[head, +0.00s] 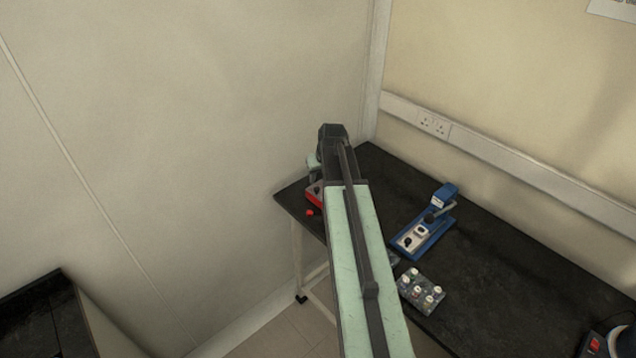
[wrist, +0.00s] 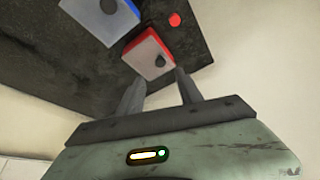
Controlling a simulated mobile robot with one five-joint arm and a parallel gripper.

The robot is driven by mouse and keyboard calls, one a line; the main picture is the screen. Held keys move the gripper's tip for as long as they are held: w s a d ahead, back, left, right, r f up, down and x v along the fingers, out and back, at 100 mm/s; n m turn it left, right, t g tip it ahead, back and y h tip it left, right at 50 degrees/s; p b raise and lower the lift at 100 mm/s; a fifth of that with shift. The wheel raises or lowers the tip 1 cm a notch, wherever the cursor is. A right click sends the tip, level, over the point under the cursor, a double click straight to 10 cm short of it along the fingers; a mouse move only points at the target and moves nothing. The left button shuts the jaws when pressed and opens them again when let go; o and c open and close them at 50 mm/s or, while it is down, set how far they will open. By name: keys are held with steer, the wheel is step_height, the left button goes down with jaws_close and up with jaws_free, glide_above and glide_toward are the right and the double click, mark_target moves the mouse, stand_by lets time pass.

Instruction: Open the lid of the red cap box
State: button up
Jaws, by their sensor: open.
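In the wrist view a red-edged box (wrist: 148,55) with a pale face and a dark round spot sits just beyond my fingertips; I take it for the red cap box. In the head view a red piece (head: 314,194) shows at the table's far left corner, mostly hidden behind my arm. I cannot tell the state of its lid. A small round red cap (wrist: 175,20) lies apart from the box on the dark table; it also shows in the head view (head: 310,212). My gripper (wrist: 160,78) is open and empty, its fingers near the box's lower edge. Contact is unclear.
A blue device (head: 422,237) with a raised arm stands right of my arm on the black table (head: 500,275). Nearer is a clear rack (head: 420,292) with several white caps. Another device (head: 612,342) is at the lower right. Walls close in behind the table.

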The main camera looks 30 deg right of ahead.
mark_target(317, 188)
steer(key=b+x, duration=0.7)
steer(key=x, duration=0.1)
steer(key=shift+s+a, duration=0.1)
steer(key=shift+r, duration=0.1)
jaws_close()
stand_by(1.0)
